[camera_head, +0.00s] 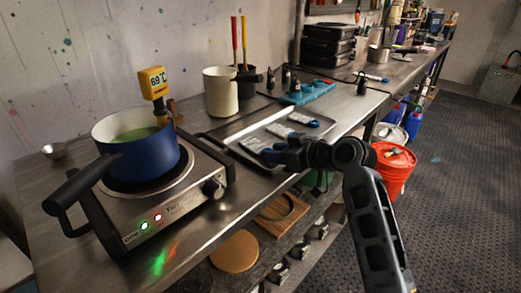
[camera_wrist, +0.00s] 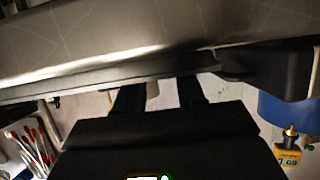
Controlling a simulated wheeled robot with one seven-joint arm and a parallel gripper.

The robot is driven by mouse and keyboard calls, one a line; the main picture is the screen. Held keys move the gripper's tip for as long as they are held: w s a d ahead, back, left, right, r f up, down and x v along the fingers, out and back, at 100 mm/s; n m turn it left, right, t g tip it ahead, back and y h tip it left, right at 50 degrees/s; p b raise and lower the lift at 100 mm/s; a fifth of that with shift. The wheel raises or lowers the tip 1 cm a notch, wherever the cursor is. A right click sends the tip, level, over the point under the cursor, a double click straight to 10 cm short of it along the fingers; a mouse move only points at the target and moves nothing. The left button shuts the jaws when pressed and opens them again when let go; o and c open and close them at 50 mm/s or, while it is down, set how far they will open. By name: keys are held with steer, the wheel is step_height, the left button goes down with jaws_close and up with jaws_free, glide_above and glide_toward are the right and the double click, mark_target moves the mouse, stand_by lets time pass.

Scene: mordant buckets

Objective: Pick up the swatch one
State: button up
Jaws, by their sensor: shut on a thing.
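My gripper (camera_head: 268,156) is low over the near left part of a metal tray (camera_head: 232,140) in the head view. Two more pale swatches, a middle one (camera_head: 277,130) and a far one (camera_head: 303,118), lie in the tray. I cannot tell whether the held swatch touches the tray. No swatch label is readable.
A blue pot (camera_head: 140,155) with green liquid stands on a lit hotplate (camera_head: 150,215) to the left, a yellow thermometer (camera_head: 154,82) at its rim. A cream pitcher (camera_head: 221,92) and blue rack (camera_head: 307,91) stand behind the tray. An orange-red bucket (camera_head: 394,168) is on the floor.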

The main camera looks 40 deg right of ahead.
steer(key=shift+f, duration=0.25)
steer(key=c, duration=0.4)
steer(key=shift+o, duration=0.2)
steer(key=shift+d+r, duration=0.1)
